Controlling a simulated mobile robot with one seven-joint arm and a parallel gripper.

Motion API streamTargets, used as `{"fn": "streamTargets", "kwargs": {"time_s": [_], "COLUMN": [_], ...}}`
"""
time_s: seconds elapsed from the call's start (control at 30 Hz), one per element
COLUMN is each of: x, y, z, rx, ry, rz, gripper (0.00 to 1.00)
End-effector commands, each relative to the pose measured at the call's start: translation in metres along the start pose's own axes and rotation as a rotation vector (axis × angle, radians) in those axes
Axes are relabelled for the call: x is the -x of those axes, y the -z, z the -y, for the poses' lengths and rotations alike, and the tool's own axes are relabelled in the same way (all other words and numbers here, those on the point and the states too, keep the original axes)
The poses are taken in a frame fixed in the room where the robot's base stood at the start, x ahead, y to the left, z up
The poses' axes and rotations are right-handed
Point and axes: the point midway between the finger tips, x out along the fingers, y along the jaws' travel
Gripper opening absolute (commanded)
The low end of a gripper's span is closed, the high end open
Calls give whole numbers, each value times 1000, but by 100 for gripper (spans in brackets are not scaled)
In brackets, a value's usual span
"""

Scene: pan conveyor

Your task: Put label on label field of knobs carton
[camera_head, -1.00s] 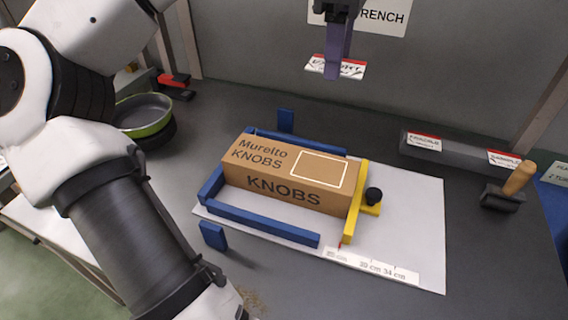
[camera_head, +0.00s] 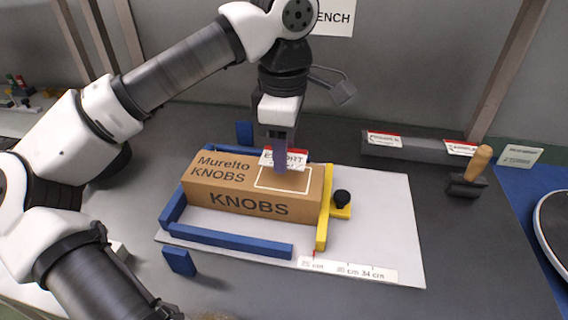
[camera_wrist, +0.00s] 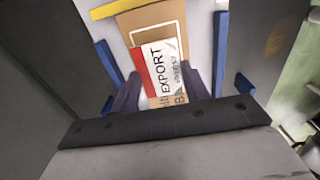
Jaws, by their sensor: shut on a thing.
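The brown knobs carton (camera_head: 215,192) lies inside a blue frame with a yellow stop at its right end. Its top bears a white-outlined label field (camera_head: 297,182) near the right end. My gripper (camera_head: 281,165) is over the carton top and is shut on a white label with a red edge (camera_head: 297,158). The label reads EXPORT in the wrist view (camera_wrist: 160,68), where the carton (camera_wrist: 150,22) shows behind it. The label covers part of the field outline. I cannot tell whether it touches the carton.
The blue frame (camera_head: 230,242) and yellow stop (camera_head: 323,225) with a black knob (camera_head: 342,198) surround the carton on a white board (camera_head: 385,225). A grey label holder (camera_head: 420,148) stands at the back right, beside a wooden-handled roller (camera_head: 470,178). The board's right side is clear.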

Motion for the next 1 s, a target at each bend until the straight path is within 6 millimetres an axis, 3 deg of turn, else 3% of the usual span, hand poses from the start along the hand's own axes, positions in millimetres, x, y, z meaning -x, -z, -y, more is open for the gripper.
{"fn": "streamTargets", "kwargs": {"time_s": [0.3, 1.0], "x": [-40, -58], "y": [0, -1], "z": [1, 2], "rx": [-2, -4], "ry": [0, 8], "rz": [1, 2], "gripper": [25, 24]}}
